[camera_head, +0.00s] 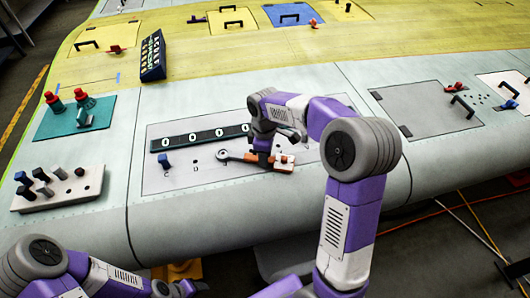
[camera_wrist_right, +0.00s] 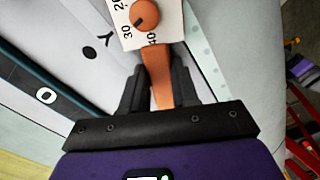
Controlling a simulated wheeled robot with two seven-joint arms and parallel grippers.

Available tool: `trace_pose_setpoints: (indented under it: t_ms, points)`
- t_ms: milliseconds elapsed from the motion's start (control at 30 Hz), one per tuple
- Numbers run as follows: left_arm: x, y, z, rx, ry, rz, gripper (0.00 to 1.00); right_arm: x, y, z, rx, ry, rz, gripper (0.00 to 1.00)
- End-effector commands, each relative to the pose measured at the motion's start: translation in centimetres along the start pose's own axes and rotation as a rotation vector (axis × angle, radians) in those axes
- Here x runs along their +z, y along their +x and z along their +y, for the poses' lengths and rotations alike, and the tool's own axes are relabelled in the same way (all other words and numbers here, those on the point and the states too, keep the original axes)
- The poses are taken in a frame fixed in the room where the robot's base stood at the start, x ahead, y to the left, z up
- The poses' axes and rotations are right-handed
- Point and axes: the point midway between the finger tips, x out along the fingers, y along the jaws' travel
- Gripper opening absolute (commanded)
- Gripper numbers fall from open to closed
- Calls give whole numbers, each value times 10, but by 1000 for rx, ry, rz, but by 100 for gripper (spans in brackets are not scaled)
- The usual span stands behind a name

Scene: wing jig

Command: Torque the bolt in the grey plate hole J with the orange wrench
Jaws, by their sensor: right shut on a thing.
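The orange wrench (camera_head: 250,157) lies low over the pale grey panel (camera_head: 160,184) in the head view, its round grey head (camera_head: 223,155) pointing left. My right gripper (camera_head: 264,148) is shut on it. In the right wrist view, the orange handle (camera_wrist_right: 158,72) runs between the fingers of the right gripper (camera_wrist_right: 160,90), and a white dial block (camera_wrist_right: 150,22) with an orange knob lies beyond. A bolt under the wrench head and the letter J cannot be made out. My left gripper (camera_head: 190,288) is at the bottom edge, its jaws unclear.
A dark strip with white zeros (camera_head: 205,137) lies on the panel behind the wrench. A blue-topped piece (camera_head: 165,160) stands at the panel's left. A white block of bolts (camera_head: 58,189) and a teal tray (camera_head: 70,118) are farther left. A darker grey plate (camera_head: 425,105) is at right.

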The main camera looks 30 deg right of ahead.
Motion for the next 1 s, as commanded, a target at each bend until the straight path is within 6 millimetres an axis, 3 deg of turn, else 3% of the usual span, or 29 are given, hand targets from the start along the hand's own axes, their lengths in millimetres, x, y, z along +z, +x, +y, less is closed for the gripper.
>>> trace_pose_setpoints:
  t_ms: [367, 800, 1000]
  points:
    - [0, 0, 0, 0, 0, 0, 56, 0, -1, -1, 2, 15, 2, 0]
    - [0, 10, -4, 0, 0, 0, 56, -3, -1, -26, 2, 197, 3, 0]
    - [0, 10, -4, 0, 0, 0, 56, -3, -1, -29, 2, 221, 2, 0]
